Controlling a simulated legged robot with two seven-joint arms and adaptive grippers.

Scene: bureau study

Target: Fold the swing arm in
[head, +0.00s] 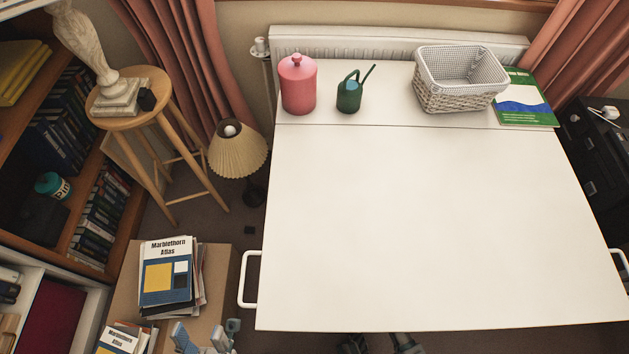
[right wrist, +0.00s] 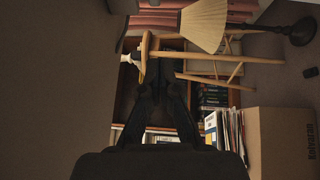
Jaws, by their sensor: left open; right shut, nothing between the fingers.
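A wide white leaf (head: 430,220) lies flat and level in front of a narrower white top (head: 400,100), a seam between them. A white U-shaped bar (head: 244,280) stands out from its left edge and a similar one (head: 619,262) from its right edge. I cannot make out a swing arm; the space under the leaf is hidden in the head view. My left gripper (head: 205,338) is open and empty at the bottom, left of the leaf. My right gripper (right wrist: 160,80) is shut and empty in the right wrist view, apparently below a large dark surface (right wrist: 60,80).
A pink canister (head: 298,85), green watering can (head: 349,95), wicker basket (head: 458,85) and green book (head: 524,100) stand on the back top. The leaf is bare. At left are a cardboard box (head: 222,275) with magazines (head: 166,275), a lamp (head: 238,152) and a stool (head: 130,90).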

